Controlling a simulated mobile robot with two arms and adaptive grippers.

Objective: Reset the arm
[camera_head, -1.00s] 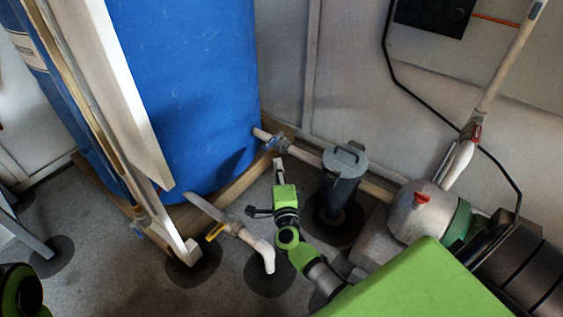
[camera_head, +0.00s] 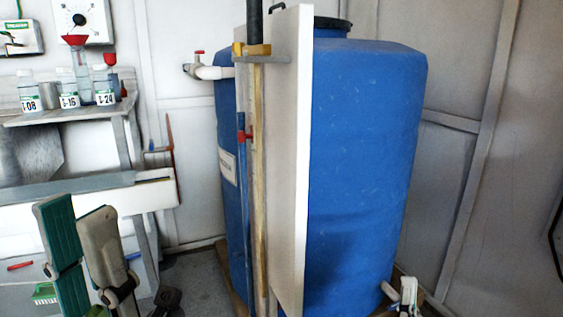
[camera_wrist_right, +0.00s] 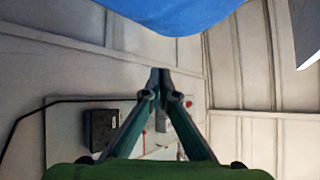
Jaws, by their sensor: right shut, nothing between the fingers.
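My left gripper (camera_head: 74,208) is at the lower left of the head view, in front of the bench. Its two green and grey fingers point up and stand apart, with nothing seen between them. My right gripper (camera_wrist_right: 160,74) shows in the wrist view with its green fingers meeting at the tips, empty. In the head view, a small pale part at the lower right, by the tank's pipe, may be this gripper; most of the right arm is out of frame.
A large blue tank (camera_head: 362,150) stands at centre, with a white upright board (camera_head: 290,160) and poles before it. Labelled bottles (camera_head: 68,90) stand on a bench shelf (camera_head: 60,118) at left. A dark wall box (camera_wrist_right: 101,130) shows in the wrist view.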

